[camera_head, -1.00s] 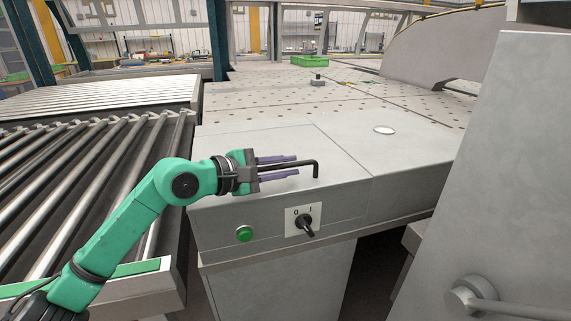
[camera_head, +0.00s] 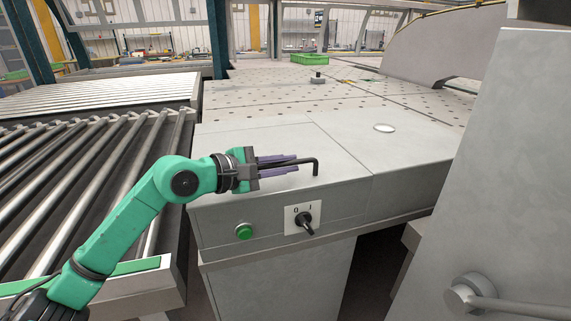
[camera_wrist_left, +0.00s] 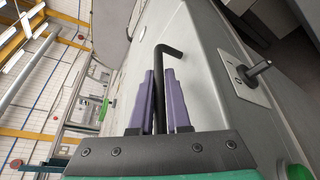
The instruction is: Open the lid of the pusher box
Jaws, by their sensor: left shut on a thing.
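The pusher box (camera_head: 342,204) is a grey metal box at the middle of the head view. Its flat grey lid (camera_head: 260,137) looks closed, lying level with the top beside it. A black bent handle (camera_head: 316,168) runs above the lid and turns down at its right end. My left gripper (camera_head: 297,163) comes in from the left with purple fingers above and below the handle, shut on it. In the left wrist view the handle (camera_wrist_left: 160,58) passes between the fingers and bends right towards the grey surface. The handle's near end is hidden by the gripper. My right gripper is not in view.
The box front carries a green button (camera_head: 244,231) and a black rotary switch (camera_head: 304,219). A roller conveyor (camera_head: 85,165) lies left, under my arm. A tall grey cabinet (camera_head: 500,150) stands close on the right. A green crate (camera_head: 310,58) sits far back.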

